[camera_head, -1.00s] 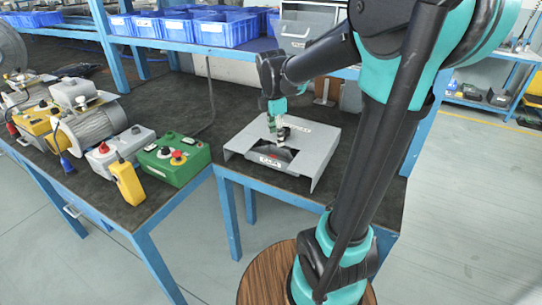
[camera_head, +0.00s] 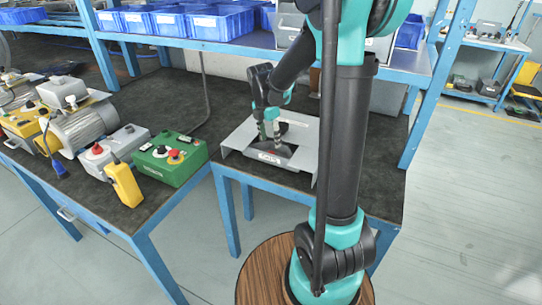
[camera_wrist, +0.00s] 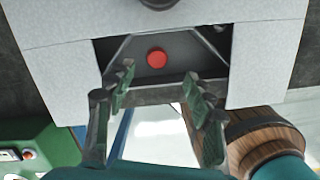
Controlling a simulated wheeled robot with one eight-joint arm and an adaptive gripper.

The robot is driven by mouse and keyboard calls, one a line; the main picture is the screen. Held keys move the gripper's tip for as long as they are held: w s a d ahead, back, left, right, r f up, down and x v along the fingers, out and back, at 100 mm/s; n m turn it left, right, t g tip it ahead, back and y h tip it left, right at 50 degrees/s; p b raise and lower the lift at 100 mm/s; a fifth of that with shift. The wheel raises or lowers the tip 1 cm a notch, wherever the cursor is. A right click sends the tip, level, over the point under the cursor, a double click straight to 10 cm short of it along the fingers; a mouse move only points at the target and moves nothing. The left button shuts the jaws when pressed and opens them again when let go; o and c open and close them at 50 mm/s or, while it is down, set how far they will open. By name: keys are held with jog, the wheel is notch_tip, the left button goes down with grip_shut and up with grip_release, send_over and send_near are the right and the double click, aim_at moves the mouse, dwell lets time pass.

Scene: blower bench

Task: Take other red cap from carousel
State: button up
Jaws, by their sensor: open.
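A round red cap (camera_wrist: 157,59) shows in the wrist view, lying in the dark opening of a grey housing (camera_wrist: 65,72), on a grey sloped part that seems to be the carousel (camera_wrist: 185,47). My gripper (camera_wrist: 159,78) is open, with its two green-and-dark fingers apart on the near side of the cap and nothing between them. In the head view the housing (camera_head: 238,153) stands on the right-hand bench, and my gripper (camera_head: 270,134) points down over its opening. The cap cannot be made out there.
A green control box (camera_head: 170,168) with a red button, a yellow pendant (camera_head: 124,185) and a motor (camera_head: 82,128) stand on the left bench (camera_head: 125,212). Blue bins (camera_head: 220,24) line the shelf above. The floor to the right is clear.

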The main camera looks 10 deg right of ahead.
jog(key=shift+w+d+f, duration=0.1)
jog(key=shift+w+f, duration=0.1)
jog(key=shift+f, duration=1.5)
jog(key=shift+w+d+f, duration=0.1)
jog(key=shift+w+f, duration=0.05)
jog(key=shift+f, duration=1.55)
jog(key=shift+c, duration=0.5)
jog(key=c, duration=0.7)
